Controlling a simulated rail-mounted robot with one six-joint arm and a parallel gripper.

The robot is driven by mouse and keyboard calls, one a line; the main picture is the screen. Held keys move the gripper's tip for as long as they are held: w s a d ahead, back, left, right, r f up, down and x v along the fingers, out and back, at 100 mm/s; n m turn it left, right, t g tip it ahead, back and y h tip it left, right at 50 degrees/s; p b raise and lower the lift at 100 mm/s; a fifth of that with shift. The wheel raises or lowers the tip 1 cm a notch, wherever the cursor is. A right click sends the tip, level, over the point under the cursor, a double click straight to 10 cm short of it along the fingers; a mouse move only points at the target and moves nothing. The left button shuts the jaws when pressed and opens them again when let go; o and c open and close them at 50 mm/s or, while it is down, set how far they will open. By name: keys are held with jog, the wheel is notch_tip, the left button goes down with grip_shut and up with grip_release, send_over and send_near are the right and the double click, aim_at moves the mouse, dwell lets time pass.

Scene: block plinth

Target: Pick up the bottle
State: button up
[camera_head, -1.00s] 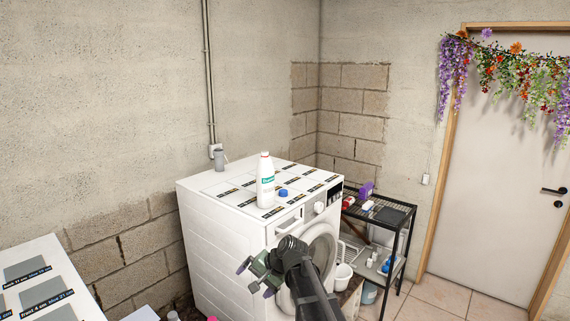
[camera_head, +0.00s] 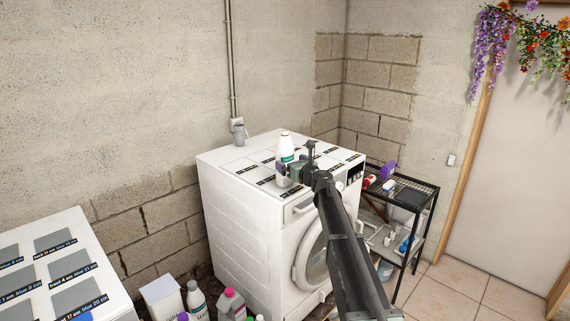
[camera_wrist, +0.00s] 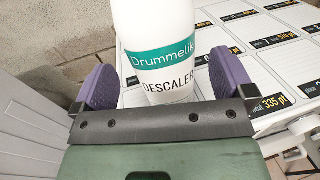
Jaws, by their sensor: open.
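The white bottle (camera_head: 285,148) stands upright on top of the white washing machine (camera_head: 236,187), with its red cap up and its lower part partly covered by my gripper (camera_head: 297,165). In the wrist view the bottle (camera_wrist: 160,35) shows a teal band reading "Drummelik" and the word "DESCALER". My gripper (camera_wrist: 166,82) is open, with one purple pad on each side of the bottle. Gaps show between the pads and the bottle, so it is not gripped. The bottle's base is hidden behind the gripper's dark bar.
Labelled cards cover the machine's top. A black wire shelf (camera_head: 415,190) with small items stands to the right. Several bottles (camera_head: 197,300) stand low at the front left, beside a white surface (camera_head: 75,234).

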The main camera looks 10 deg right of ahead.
aim_at(287, 136)
jog(key=x, duration=0.5)
jog(key=shift+w+f+b, duration=0.1)
jog(key=shift+f+b, duration=0.2)
jog(key=shift+f, duration=0.05)
jog(key=shift+d+r, duration=0.1)
jog(key=shift+c, duration=0.5)
jog(key=c, duration=1)
notch_tip(287, 136, up, 10)
jog(key=p, duration=1)
jog(key=shift+r, duration=0.15)
